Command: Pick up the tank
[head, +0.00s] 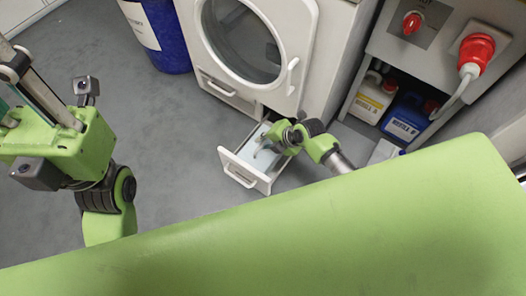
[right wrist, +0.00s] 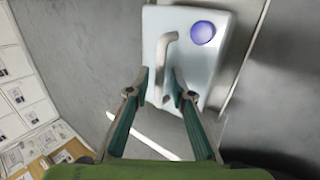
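The tank (right wrist: 196,55) is a pale blue-white container with a grey bar handle (right wrist: 166,52) and a round violet cap (right wrist: 202,32). In the head view the tank (head: 259,152) lies in the pulled-out drawer (head: 243,176) under a white machine, partly hidden by my right gripper (head: 270,142). My left gripper is at the upper left of the head view, only partly visible.
The white front-loading machine (head: 300,80) stands behind the drawer. A blue bin (head: 170,38) stands to its left. A grey cabinet (head: 435,62) at right holds a yellow-labelled canister (head: 372,100) and a blue canister (head: 404,120), with a red plug (head: 475,52) above. Grey floor lies clear at left.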

